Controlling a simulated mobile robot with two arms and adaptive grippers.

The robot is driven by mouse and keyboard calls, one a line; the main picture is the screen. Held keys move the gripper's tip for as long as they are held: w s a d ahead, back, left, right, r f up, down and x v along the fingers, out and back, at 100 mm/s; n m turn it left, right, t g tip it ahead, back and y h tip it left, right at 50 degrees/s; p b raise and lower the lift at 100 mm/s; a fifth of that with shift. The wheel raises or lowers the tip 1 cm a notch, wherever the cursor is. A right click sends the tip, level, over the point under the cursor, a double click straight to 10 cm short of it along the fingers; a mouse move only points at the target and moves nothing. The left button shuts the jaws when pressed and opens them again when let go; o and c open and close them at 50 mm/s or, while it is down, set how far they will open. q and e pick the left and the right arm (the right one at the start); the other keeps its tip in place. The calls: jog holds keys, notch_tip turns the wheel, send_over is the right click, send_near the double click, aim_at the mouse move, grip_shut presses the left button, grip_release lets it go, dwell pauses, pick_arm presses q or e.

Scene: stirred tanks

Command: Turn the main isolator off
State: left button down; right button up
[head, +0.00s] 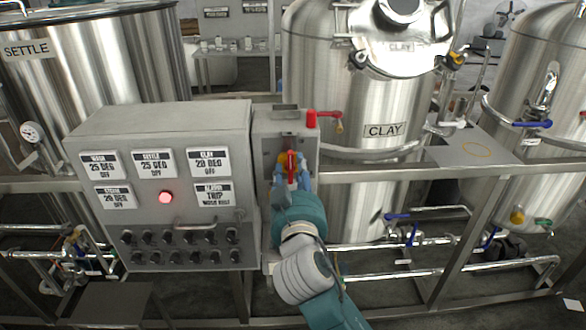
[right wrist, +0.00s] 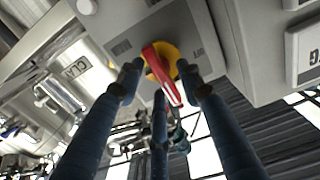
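The main isolator is a red handle (right wrist: 162,72) on a yellow round plate (right wrist: 166,54), set on the front of a grey box (head: 270,150). In the head view the red handle (head: 291,166) shows between my fingertips, with a bit of yellow beside it. My right gripper (head: 291,180) is at the isolator. In the right wrist view its blue fingers (right wrist: 159,78) are spread around the handle, with gaps visible on the sides. The handle slants in that view. Whether any finger touches it I cannot tell. My left gripper is out of view.
A grey control panel (head: 160,225) with labelled displays, a lit red lamp (head: 166,198) and several switches stands left of the isolator box. The steel CLAY tank (head: 360,190) stands close behind on the right.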

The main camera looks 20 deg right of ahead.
jog(key=shift+c, duration=0.5)
grip_shut()
jog(key=shift+n, duration=0.3)
jog(key=n+p, duration=0.1)
jog(key=n, duration=0.1)
jog(key=n+p, duration=0.1)
jog(key=shift+a+r+n, duration=0.15)
jog(key=shift+r+n, duration=0.05)
jog(key=shift+n, duration=0.2)
jog(key=n+p, duration=0.1)
jog(key=n, duration=0.1)
jog(key=n+p, duration=0.2)
jog(key=n, duration=0.1)
jog(key=shift+w+a+r+p, duration=0.1)
jog(key=shift+w+a+p, duration=0.1)
jog(key=shift+p, duration=0.1)
jog(key=n+p, duration=0.2)
jog(key=n, duration=0.2)
jog(key=shift+a+n, duration=0.1)
jog(key=shift+n, duration=0.3)
jog(key=shift+a+n+p, duration=0.15)
jog(key=shift+n+p, duration=1)
jog(key=shift+n, duration=0.75)
